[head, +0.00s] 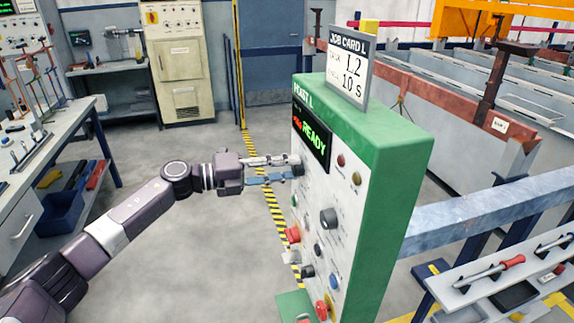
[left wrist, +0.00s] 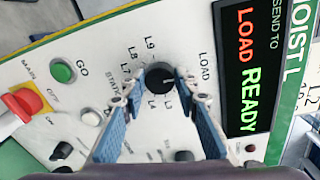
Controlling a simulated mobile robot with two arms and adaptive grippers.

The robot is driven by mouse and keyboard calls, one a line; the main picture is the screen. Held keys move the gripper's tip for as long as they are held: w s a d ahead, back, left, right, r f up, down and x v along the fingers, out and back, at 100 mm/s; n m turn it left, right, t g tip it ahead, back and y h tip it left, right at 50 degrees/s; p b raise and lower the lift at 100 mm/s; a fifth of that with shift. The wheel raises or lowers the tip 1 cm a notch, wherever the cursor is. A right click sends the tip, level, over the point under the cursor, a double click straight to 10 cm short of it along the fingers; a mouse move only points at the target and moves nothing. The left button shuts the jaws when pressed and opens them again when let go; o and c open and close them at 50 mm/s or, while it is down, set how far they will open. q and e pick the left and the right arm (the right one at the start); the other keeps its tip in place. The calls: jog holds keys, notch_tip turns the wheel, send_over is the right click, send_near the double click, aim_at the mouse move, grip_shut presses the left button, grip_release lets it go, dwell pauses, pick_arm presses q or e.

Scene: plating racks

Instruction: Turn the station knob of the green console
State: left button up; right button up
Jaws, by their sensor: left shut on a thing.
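The green console (head: 385,150) stands right of centre in the head view, with a white panel and a lit display (head: 312,135) reading "LOAD READY". In the left wrist view the round black station knob (left wrist: 159,78) sits among the labels LOAD, L3, L4, L7, L8 and L9. Its pale mark is on the side towards LOAD. My left gripper (left wrist: 160,92) has its two blue-padded fingers on either side of the knob, shut on it. My right gripper is not in view.
A job card (head: 348,68) on the console top reads L2 and 10 s. Below the gripper are a grey knob (head: 328,218), a red button (head: 293,234) and a green GO button (left wrist: 62,72). A workbench (head: 45,165) stands left; tanks stand right. Open floor lies between.

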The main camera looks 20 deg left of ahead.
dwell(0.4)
pick_arm(q)
jog(key=o, duration=1.1)
jog(key=shift+a, duration=0.1)
jog(key=shift+o, duration=0.2)
jog(key=f+v, duration=0.1)
jog(key=v, duration=1.1)
jog(key=shift+r, duration=0.45)
